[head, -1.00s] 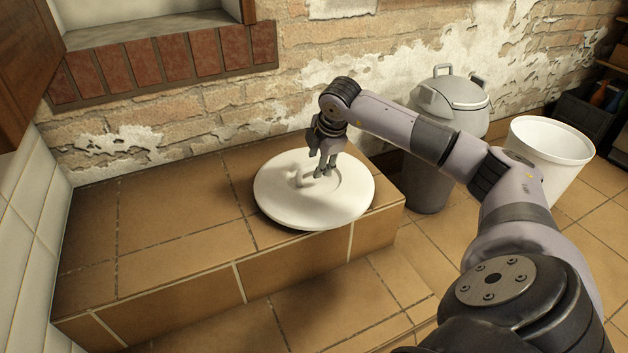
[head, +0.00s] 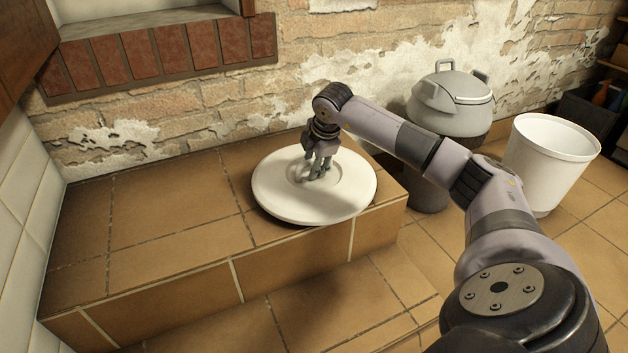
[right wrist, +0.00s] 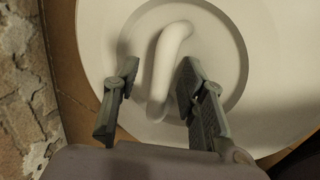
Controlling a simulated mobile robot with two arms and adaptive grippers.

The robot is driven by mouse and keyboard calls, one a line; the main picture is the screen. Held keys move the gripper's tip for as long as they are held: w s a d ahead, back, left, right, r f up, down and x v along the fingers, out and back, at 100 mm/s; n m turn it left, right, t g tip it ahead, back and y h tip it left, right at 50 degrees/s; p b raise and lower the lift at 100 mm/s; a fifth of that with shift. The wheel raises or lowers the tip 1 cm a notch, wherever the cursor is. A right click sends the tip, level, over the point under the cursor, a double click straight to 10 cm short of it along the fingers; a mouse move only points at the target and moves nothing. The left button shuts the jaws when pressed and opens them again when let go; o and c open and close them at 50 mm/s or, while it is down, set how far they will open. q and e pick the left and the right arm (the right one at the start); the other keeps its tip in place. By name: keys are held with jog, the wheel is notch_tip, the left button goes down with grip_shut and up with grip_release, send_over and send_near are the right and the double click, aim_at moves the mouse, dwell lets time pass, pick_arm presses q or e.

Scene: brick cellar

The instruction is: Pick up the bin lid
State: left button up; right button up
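The round white bin lid (head: 275,196) lies flat on the tiled ledge in the head view. Its raised, curved handle (right wrist: 168,66) shows clearly in the right wrist view; in the head view my fingers mostly hide it. My right gripper (head: 316,173) is down at the middle of the lid. In the right wrist view its two fingers (right wrist: 157,92) stand apart, one on each side of the handle. The left finger has a clear gap to the handle; the right finger is close to it, and contact cannot be told. My left gripper is not in view.
The tiled ledge (head: 170,225) is clear left of the lid. A brick wall (head: 200,115) runs behind it. A grey bin with a lid (head: 450,105) and an open white bin (head: 552,165) stand on the floor to the right.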

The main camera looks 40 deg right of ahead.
grip_shut()
dwell(0.8)
